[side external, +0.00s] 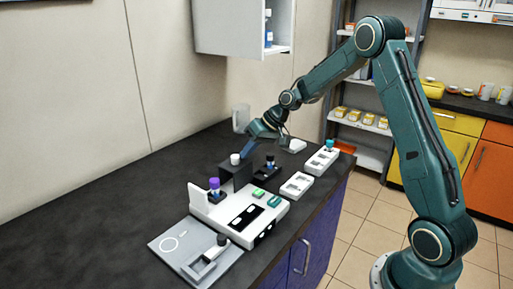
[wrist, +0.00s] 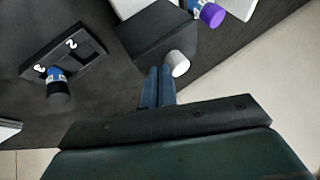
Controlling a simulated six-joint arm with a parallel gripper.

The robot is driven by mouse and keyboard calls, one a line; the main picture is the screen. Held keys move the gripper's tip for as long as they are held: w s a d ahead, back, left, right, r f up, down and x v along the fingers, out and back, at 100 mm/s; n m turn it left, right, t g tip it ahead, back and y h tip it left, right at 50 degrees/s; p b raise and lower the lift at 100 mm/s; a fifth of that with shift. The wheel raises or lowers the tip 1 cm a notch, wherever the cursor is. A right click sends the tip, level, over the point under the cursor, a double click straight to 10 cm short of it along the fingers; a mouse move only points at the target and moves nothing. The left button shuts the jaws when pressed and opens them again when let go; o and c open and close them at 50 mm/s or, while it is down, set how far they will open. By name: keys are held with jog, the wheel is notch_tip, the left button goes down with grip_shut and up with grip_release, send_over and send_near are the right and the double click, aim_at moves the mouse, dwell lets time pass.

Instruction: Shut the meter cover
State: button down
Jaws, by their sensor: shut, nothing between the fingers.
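A dark box (side external: 236,178) stands on the bench with a white knob (side external: 235,159) on it; I take it to be the meter with its cover, but cannot tell which part is hinged. In the wrist view the box (wrist: 152,36) lies just beyond my fingertips and the white knob (wrist: 180,63) is close to their right. My gripper (wrist: 159,70) is shut and empty, pointing down at the box's near edge. In the side view my gripper (side external: 250,146) is just above and behind the box. Contact cannot be told.
A black holder (wrist: 80,48) marked 2 has a black-capped vial (wrist: 57,84). A purple-capped vial (side external: 214,188) stands at a white device (side external: 238,216). White trays (side external: 297,186) line the bench's right edge. A grey plate (side external: 170,243) lies in front. The bench's left side is clear.

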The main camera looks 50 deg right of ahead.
aim_at(236, 171)
jog(key=shift+a, duration=0.1)
jog(key=a, duration=1.1)
jog(key=shift+a, duration=0.1)
jog(key=shift+s+d, duration=0.2)
jog(key=shift+d, duration=0.4)
jog(key=d, duration=0.3)
jog(key=shift+s+d, duration=0.2)
jog(key=shift+s, duration=0.15)
jog(key=v, duration=1)
jog(key=shift+a, duration=0.15)
